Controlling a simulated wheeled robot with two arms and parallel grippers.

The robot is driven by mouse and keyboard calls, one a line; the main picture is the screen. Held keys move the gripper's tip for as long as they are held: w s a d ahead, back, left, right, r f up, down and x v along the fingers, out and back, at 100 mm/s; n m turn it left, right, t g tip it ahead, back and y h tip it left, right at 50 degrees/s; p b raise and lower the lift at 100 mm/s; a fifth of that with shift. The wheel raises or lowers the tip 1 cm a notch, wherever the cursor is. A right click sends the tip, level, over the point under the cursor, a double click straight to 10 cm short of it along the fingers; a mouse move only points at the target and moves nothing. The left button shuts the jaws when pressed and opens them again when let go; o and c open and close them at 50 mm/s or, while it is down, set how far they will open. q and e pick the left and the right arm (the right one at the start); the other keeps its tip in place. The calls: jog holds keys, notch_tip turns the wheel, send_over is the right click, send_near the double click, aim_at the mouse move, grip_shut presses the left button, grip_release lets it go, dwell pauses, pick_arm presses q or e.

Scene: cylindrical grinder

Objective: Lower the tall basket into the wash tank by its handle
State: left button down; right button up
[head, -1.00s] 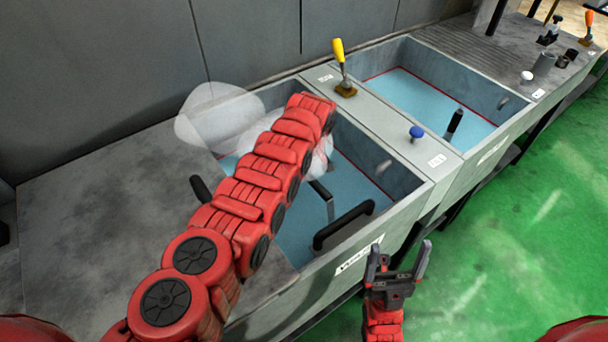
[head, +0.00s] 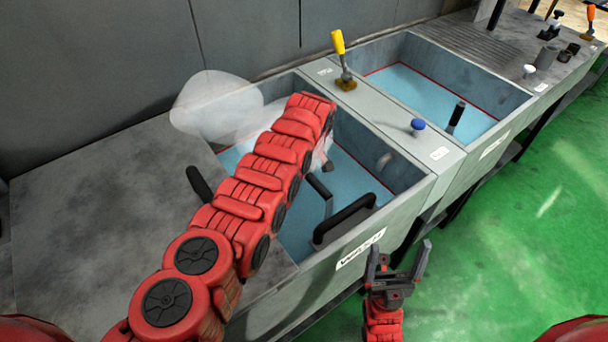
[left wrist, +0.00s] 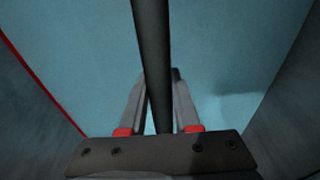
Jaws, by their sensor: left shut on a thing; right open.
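The wash tank (head: 395,200) is the nearer of two grey tanks and holds pale blue liquid. My left arm reaches over it and hides part of its inside. My left gripper (left wrist: 159,74) is shut on a dark bar (left wrist: 151,35), which runs lengthwise between its fingers in the left wrist view, over the blue. The bar appears to be the basket's handle; the basket's body cannot be made out. In the head view this gripper is mostly hidden behind the arm. My right gripper (head: 397,262) is open and empty, outside the tank's front wall.
Black grips (head: 345,220) and a grey bracket (head: 320,187) show at the near tank. A yellow-handled lever (head: 340,55) and blue knob (head: 417,125) stand on the divider. The second tank (head: 480,75) lies beyond. Pale vapour (head: 210,100) hangs at the back left.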

pick_arm(q)
jog(key=shift+s+a+f+b, duration=0.1)
jog(key=shift+s+f+b, duration=0.05)
jog(key=shift+f+b, duration=0.4)
jog(key=shift+s+f+b, duration=0.1)
jog(key=shift+f+b, duration=0.25)
jog(key=shift+f, duration=0.4)
jog(key=c, duration=0.9)
grip_release()
jog(key=shift+c, duration=0.2)
jog(key=o, duration=0.4)
jog(key=shift+w, duration=0.25)
jog(key=shift+r, duration=0.15)
jog(key=shift+r, duration=0.1)
